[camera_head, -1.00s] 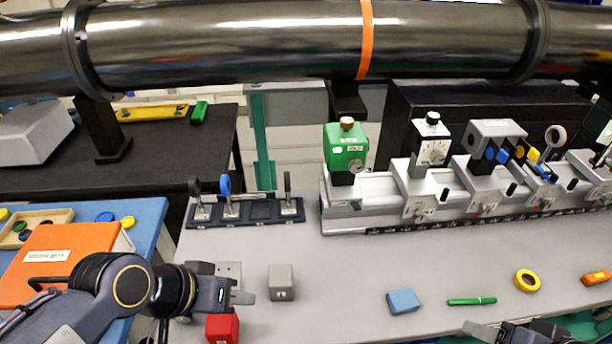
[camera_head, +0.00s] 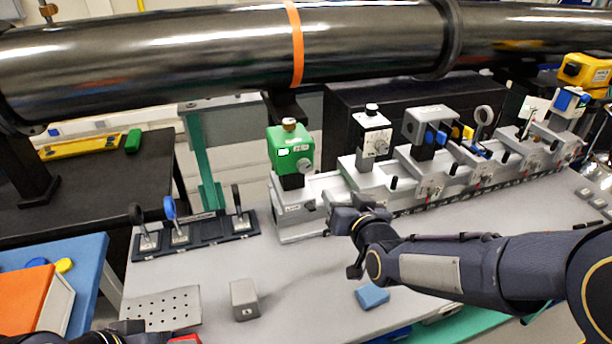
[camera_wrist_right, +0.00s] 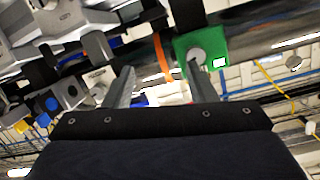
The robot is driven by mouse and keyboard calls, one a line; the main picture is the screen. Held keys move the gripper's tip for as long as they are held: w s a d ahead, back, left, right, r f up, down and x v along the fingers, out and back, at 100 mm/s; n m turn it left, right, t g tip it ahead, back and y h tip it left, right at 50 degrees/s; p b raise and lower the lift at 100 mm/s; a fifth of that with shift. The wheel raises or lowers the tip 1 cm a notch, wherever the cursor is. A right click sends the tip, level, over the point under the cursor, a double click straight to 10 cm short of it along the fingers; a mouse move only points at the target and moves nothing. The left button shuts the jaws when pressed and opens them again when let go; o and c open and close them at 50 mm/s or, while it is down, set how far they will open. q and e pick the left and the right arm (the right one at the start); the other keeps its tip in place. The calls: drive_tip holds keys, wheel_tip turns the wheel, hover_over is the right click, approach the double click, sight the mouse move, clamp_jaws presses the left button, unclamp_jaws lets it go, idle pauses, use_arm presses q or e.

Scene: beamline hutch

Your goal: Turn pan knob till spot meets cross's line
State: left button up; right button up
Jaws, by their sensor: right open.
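The green box unit (camera_head: 288,150) stands at the left end of the grey rail (camera_head: 300,213). It has a brass knob (camera_head: 290,124) on top and a round grey knob (camera_head: 304,166) on its face; which is the pan knob I cannot tell. My right gripper (camera_head: 328,212) is in front of the rail's left end, below the green box and apart from it. In the right wrist view its fingers (camera_wrist_right: 161,84) are open and empty, with the green box (camera_wrist_right: 184,47) beyond the right finger. A white screen (camera_head: 534,107) stands far right; no spot or cross is readable. My left gripper (camera_head: 128,327) barely shows at the bottom edge.
More units stand along the rail, including a white-faced one (camera_head: 373,140). A tool rack (camera_head: 205,231) is left of the rail. A grey block (camera_head: 244,299) and a blue block (camera_head: 372,296) lie on the table. The dark pipe (camera_head: 200,75) runs above.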

sight(306, 167)
drive_tip(key=w+a, duration=0.2)
drive_tip(key=w+a+r+n+t+y+p, duration=0.1)
drive_tip(key=w+a, duration=0.2)
drive_tip(key=w+a+n+t, duration=0.1)
drive_tip(key=w+a, duration=0.1)
drive_tip(key=w, duration=0.1)
drive_tip(key=shift+w+a+r, duration=0.25)
drive_tip(key=shift+r, duration=0.05)
